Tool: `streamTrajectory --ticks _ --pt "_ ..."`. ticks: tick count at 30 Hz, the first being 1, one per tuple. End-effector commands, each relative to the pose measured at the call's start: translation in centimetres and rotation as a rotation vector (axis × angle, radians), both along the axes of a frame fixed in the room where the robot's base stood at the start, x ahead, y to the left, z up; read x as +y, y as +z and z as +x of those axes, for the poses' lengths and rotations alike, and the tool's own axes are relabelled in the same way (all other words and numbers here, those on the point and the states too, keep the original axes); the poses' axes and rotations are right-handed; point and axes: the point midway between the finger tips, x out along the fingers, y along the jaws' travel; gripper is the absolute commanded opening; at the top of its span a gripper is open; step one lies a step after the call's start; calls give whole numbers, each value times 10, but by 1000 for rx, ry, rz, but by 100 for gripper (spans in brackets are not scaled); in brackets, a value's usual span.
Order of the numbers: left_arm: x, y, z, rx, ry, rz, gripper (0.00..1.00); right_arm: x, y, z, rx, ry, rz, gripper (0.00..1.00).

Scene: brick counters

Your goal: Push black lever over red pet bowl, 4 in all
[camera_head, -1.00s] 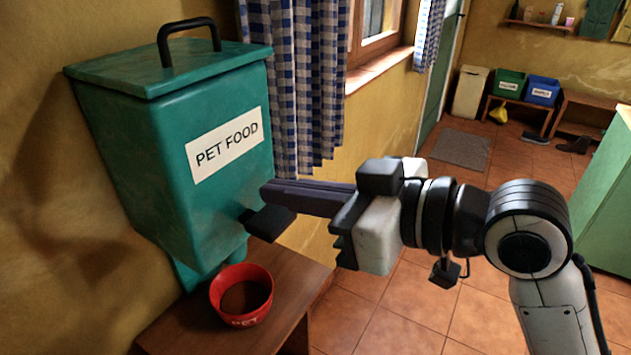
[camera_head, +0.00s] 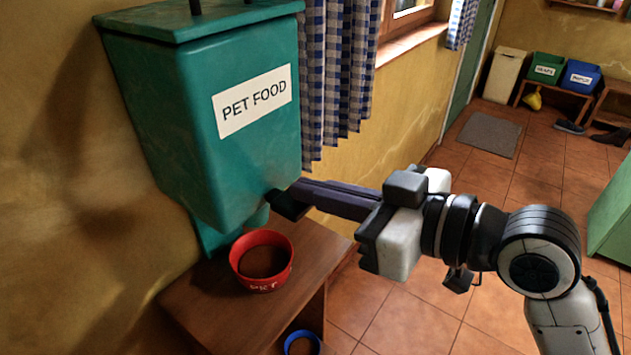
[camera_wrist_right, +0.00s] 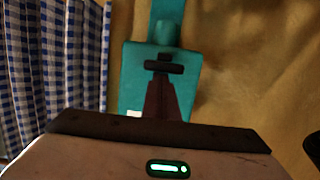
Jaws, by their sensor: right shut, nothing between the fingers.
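The red pet bowl (camera_head: 262,284) sits upright on a wooden bench, brown inside, below the green "PET FOOD" dispenser (camera_head: 190,130). The black lever (camera_head: 284,208) sticks out from the dispenser's lower front, above the bowl and tilted down; it also shows in the right wrist view (camera_wrist_right: 164,67). My right gripper (camera_head: 294,189) is shut and empty, its fingertips over the lever and seemingly touching it. In the right wrist view its fingers (camera_wrist_right: 160,98) point at the lever. My left gripper is not in view.
The wooden bench (camera_head: 205,300) has bare room around the bowl. A blue bowl (camera_head: 301,344) stands lower down, partly cut off. A checked curtain (camera_head: 338,80) hangs beside the dispenser. The tiled floor beyond is mostly clear.

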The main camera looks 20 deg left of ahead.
Motion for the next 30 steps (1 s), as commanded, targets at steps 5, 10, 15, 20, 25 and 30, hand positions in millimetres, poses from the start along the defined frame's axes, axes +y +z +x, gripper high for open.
streamTrajectory --ticks 5,10,15,20,25,30 --pt "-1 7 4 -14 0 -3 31 0 -6 0 12 1 -17 0" --pt "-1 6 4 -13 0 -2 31 -6 -6 -2 14 0 -19 0" --pt "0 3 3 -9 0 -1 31 -30 0 -10 9 -3 -21 0" --pt "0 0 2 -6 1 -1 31 -60 10 -20 6 -4 -15 0" --pt "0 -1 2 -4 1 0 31 -84 18 -30 4 -3 -9 0" --pt "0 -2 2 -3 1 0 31 -94 23 -34 2 -1 -6 0"
